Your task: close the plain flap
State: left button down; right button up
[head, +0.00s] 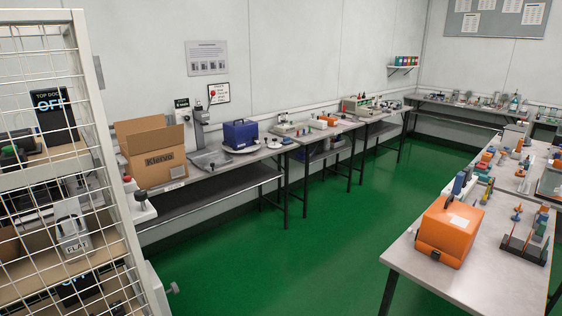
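No flap that I can surely call the plain flap shows in the head view. Neither of my grippers is in view.
A wire mesh panel with a pale frame (90,95) fills the left edge. The left bench (190,180) carries several testers, including a blue one (240,135). An orange case (448,232) sits on the right bench (420,280). The green floor (300,250) between is clear.

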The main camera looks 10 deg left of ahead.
aim_at(144, 142)
jog(key=i+l+u, duration=0.1)
jog(key=i, duration=1.35)
